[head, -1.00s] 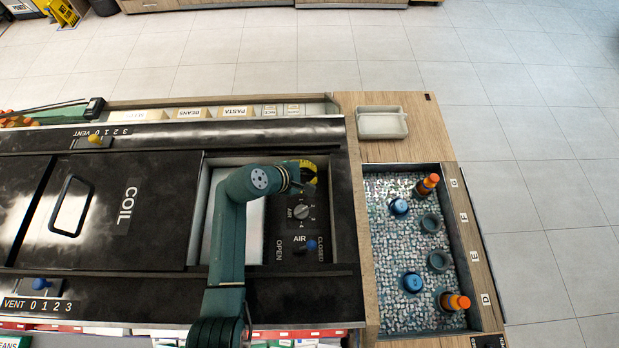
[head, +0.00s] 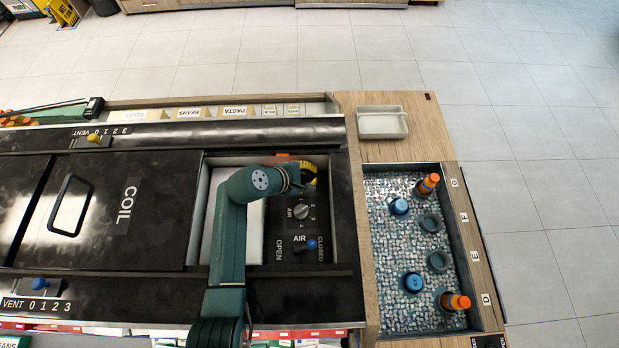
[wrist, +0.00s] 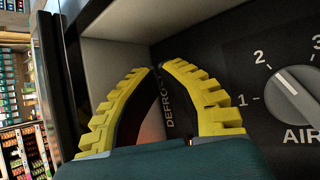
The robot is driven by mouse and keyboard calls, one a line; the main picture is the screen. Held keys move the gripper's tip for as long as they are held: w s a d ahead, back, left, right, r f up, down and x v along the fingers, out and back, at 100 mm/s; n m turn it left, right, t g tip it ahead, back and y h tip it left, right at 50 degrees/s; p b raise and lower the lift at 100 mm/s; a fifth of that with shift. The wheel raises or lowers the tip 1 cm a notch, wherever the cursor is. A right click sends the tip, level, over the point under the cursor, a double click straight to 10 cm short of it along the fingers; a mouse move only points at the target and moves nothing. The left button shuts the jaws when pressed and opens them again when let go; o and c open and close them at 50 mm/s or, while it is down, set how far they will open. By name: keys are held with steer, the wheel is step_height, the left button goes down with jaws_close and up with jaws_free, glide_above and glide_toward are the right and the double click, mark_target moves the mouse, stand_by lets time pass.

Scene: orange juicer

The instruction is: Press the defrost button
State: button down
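My gripper (wrist: 157,68) has yellow ridged fingers whose tips meet, with nothing held between them. In the head view my gripper (head: 308,174) is over the upper right of the recessed control panel (head: 322,225). In the wrist view a partly covered label reading "DEFRO" (wrist: 168,103) shows between the fingers. An orange-red patch (wrist: 152,128) shows dimly behind them, and a small orange patch (head: 283,156) shows beside the wrist in the head view. I cannot tell whether these are the defrost button, or whether the fingertips touch the panel.
A grey AIR dial (wrist: 298,92) is right of the fingers; it also shows in the head view (head: 302,212). A blue-knobbed OPEN/CLOSED slider (head: 311,244) is below it. A pale recess wall (wrist: 112,65) is close to the fingers. A tray with bottles (head: 420,300) stands at right.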

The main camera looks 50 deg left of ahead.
steer(key=shift+f, duration=0.1)
stand_by(0.3)
steer(key=shift+r+p, duration=0.8)
steer(key=shift+p, duration=0.2)
step_height(320, 180, up, 5)
steer(key=p, duration=0.5)
steer(key=shift+r, duration=0.15)
